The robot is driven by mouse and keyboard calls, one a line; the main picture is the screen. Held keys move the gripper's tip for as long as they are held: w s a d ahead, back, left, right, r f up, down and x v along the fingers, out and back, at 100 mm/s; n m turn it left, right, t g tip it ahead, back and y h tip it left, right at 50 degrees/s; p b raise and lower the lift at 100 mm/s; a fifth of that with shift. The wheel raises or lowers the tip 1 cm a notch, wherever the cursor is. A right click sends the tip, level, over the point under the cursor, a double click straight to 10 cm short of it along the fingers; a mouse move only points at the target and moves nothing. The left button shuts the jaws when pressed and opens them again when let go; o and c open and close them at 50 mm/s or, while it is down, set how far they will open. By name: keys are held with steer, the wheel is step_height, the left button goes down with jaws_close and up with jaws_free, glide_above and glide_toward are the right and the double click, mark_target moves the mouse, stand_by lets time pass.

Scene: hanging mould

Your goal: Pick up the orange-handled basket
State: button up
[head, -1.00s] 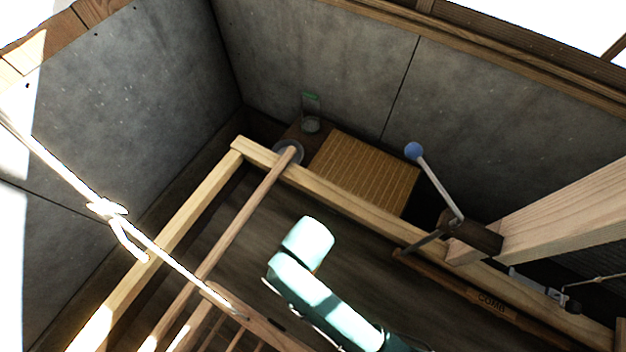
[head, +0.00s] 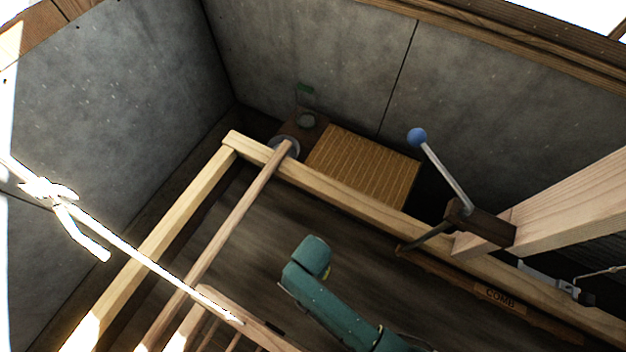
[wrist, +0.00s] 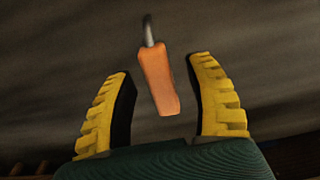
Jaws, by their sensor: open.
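An orange handle (wrist: 159,82) shows in the wrist view, with a grey metal rod at its upper end. It lies in the gap between the two yellow ridged fingers of my gripper (wrist: 165,85). The fingers are open, and dark gaps show between each finger and the handle. The basket's body is not visible in either view. In the head view, my green arm is at the lower middle over the dark floor, and the fingers are mostly hidden beneath it.
A wooden beam frame (head: 330,190) crosses the head view. A crank with a blue knob (head: 417,136) stands at the right. A ribbed wooden box (head: 363,166) is behind the beam. A white rope (head: 150,265) runs at the left.

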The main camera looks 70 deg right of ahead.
steer(key=shift+f, duration=0.4)
jaws_close()
steer(key=shift+w, duration=0.1)
steer(key=shift+r, duration=0.15)
